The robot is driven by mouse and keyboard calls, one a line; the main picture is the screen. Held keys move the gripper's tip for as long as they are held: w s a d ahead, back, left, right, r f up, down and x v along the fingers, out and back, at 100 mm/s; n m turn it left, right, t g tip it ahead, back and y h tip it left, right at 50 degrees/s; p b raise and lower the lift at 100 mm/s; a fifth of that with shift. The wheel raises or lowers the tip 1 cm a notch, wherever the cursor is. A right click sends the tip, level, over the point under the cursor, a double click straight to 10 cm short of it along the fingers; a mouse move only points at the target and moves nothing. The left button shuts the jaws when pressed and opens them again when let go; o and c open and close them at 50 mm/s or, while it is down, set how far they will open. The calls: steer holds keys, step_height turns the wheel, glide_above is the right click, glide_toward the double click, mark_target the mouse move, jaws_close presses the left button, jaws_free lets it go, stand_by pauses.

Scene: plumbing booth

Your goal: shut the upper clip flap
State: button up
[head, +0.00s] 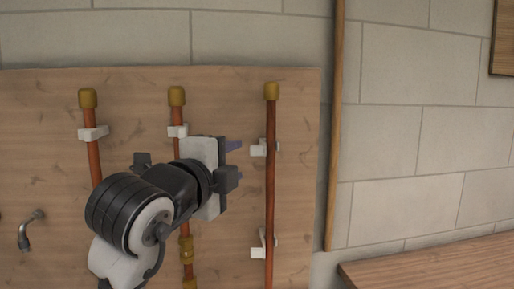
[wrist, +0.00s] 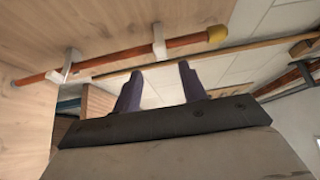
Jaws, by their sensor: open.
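The right copper pipe (head: 270,190) runs upright on the wooden board. Its upper white clip (head: 258,149) is below the brass cap, and its lower white clip (head: 257,252) is further down. In the wrist view the upper clip (wrist: 158,38) is the one nearer the cap, and the lower clip (wrist: 66,64) is to the left. White pieces stick out from both clips; the upper flap's exact angle is too small to tell. My gripper (head: 238,147) is open and empty, left of the upper clip. Its two purple fingers (wrist: 159,72) show apart, touching nothing visible.
Two more capped copper pipes, the left (head: 95,160) and the middle (head: 176,108), stand on the board; my arm partly hides the middle one. A metal fitting (head: 30,228) is at far left. A wooden post (head: 335,130) and a wooden bench top (head: 430,265) are to the right.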

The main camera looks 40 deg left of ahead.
mark_target(254, 151)
steer(key=p+x, duration=0.2)
steer(key=x, duration=0.9)
jaws_close()
